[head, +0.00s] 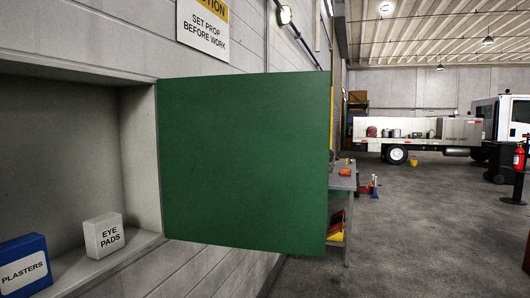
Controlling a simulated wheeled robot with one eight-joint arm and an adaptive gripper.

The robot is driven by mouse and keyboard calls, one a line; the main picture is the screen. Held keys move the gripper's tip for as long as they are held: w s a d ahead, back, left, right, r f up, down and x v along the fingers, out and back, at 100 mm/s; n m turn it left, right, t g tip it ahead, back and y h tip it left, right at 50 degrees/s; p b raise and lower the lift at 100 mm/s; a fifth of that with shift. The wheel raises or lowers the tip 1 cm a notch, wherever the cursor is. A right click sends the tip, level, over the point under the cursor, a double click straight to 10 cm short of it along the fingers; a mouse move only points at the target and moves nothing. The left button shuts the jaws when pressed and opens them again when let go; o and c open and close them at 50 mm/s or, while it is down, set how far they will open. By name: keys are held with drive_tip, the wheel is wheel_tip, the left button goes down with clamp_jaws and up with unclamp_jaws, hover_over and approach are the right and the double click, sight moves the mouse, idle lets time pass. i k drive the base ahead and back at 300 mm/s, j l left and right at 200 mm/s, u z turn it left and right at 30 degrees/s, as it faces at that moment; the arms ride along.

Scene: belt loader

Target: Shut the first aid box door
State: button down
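The first aid box door (245,160) is a flat green panel in the middle of the head view. It stands wide open, swung out from the right side of the box opening. The box (60,150) is a pale grey recess in the wall at the left, partly cut off by the frame edge. A blue PLASTERS pack (24,265) and a white EYE PADS pack (104,236) stand on its bottom. No handle or latch shows on the door face. My gripper is not in view.
A grey workbench (343,180) with items on it stands behind the door's right edge. A white truck (420,135) is far back, and a red fire extinguisher (519,158) stands at the far right. The concrete floor (420,225) right of the door is mostly clear.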

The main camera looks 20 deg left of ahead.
sight(244, 158)
drive_tip(key=i+u, duration=0.25)
drive_tip(key=i, duration=0.35)
drive_tip(key=i+l+u, duration=0.25)
drive_tip(key=i, duration=0.3)
drive_tip(key=i+u, duration=0.15)
drive_tip(key=u, duration=0.3)
drive_tip(key=i+u, duration=0.15)
drive_tip(key=u, duration=0.3)
drive_tip(key=i+l+u, duration=0.1)
drive_tip(key=u, duration=0.35)
drive_tip(key=i+l+u, duration=0.1)
drive_tip(key=l+u, duration=0.15)
drive_tip(key=u, duration=0.2)
drive_tip(key=i+l+u, duration=0.1)
drive_tip(key=u, duration=0.35)
drive_tip(key=l+u, duration=0.3)
drive_tip(key=u, duration=0.15)
drive_tip(key=l+u, duration=0.2)
drive_tip(key=u, duration=0.25)
drive_tip(key=l+u, duration=0.25)
drive_tip(key=u, duration=0.2)
drive_tip(key=k+l+u, duration=0.2)
drive_tip(key=l+u, duration=0.15)
